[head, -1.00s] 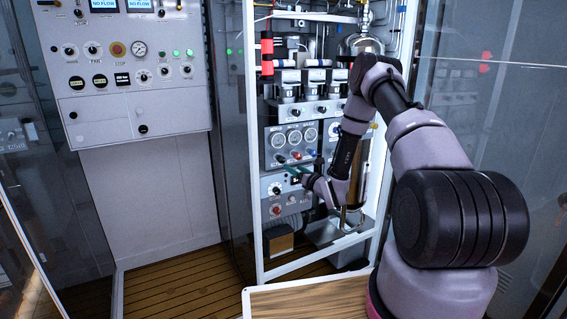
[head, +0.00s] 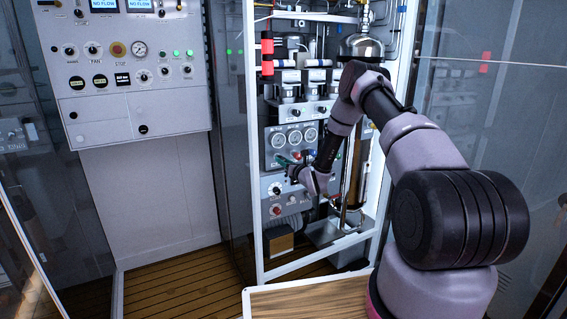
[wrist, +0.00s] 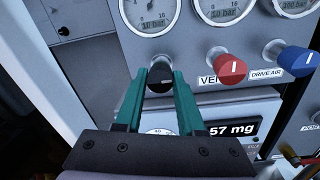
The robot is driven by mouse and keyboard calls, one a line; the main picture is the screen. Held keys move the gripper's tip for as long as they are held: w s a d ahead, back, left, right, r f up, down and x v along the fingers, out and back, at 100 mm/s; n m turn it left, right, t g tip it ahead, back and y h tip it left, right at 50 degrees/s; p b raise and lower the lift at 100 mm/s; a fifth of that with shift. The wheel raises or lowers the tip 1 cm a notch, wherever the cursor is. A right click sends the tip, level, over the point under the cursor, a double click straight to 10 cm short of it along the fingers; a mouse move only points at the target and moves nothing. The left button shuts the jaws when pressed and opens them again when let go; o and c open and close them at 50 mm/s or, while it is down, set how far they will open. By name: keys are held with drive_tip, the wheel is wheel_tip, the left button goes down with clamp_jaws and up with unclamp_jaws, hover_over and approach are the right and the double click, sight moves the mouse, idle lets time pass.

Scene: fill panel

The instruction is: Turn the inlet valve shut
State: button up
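A black knob (wrist: 160,80) sits under the left gauge on the grey gauge panel, left of a red knob (wrist: 227,66) marked as a vent and a blue knob (wrist: 295,61) by a "DRIVE AIR" label. Any label of the black knob is hidden, so I cannot confirm that it is the inlet valve. My gripper (wrist: 160,73) has its teal fingers on either side of the black knob. I see no clear gap, but cannot tell whether they clamp it. In the head view my gripper (head: 286,161) is at the panel's lower left.
Gauges (wrist: 153,10) sit just above the knobs. The white rack frame (head: 251,150) stands close left of my gripper. A wooden top (head: 310,302) is in front.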

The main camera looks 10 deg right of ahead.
clamp_jaws()
